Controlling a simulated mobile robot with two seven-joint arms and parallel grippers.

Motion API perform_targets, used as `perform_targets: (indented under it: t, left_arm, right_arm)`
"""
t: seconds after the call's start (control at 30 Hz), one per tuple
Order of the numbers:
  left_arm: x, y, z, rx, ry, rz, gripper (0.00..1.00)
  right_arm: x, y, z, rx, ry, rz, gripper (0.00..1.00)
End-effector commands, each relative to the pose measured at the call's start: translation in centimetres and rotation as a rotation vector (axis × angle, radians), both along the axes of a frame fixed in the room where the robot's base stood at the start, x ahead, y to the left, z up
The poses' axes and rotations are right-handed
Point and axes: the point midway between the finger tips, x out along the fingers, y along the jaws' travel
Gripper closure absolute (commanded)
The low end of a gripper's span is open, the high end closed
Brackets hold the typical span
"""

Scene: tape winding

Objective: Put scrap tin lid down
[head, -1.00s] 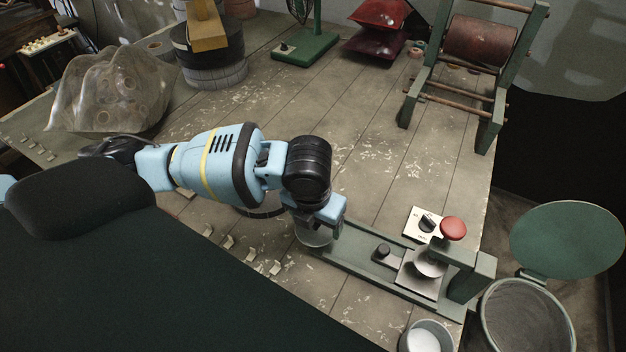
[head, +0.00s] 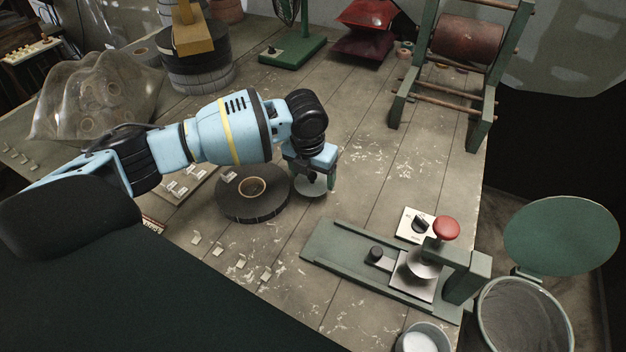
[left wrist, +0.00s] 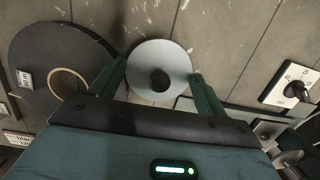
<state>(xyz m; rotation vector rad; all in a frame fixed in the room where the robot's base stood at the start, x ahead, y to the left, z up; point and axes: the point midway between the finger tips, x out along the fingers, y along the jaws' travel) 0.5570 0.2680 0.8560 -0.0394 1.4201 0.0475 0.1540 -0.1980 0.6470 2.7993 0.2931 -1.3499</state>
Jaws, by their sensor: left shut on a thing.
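The scrap tin lid, a pale metal disc (head: 309,187) with a dark knob, is at my left gripper (head: 319,178), just right of the black tape roll. In the left wrist view the lid (left wrist: 174,62) shows flat between the two green fingers of my left gripper (left wrist: 158,82), which is shut on it. I cannot tell whether the lid touches the bench. An open round metal tin (head: 424,338) with something white inside stands at the front right. My right gripper is not in view.
A black tape roll (head: 240,205) lies close left of the lid. A green bench device (head: 335,245) with a red button (head: 446,229) is at the right, beside a bin (head: 522,318) with a raised green lid (head: 562,236). Bench boards (head: 390,150) behind the lid are clear.

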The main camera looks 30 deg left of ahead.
Motion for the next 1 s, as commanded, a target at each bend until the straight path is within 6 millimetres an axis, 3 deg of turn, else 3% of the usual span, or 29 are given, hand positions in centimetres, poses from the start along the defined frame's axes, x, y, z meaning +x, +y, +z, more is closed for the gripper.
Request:
perform_targets:
  t: [0.37, 0.6, 1.0]
  left_arm:
    - [1.1, 0.6, -0.1, 0.001, 0.0, 0.001, 0.46]
    - [1.1, 0.5, -3.3, 0.002, 0.0, 0.0, 0.46]
    - [1.1, 0.6, -3.9, 0.001, 0.0, 0.0, 0.46]
  right_arm:
    - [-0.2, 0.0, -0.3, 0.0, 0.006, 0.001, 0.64]
    - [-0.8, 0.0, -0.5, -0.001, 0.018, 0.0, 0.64]
    - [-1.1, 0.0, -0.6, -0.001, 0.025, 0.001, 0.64]
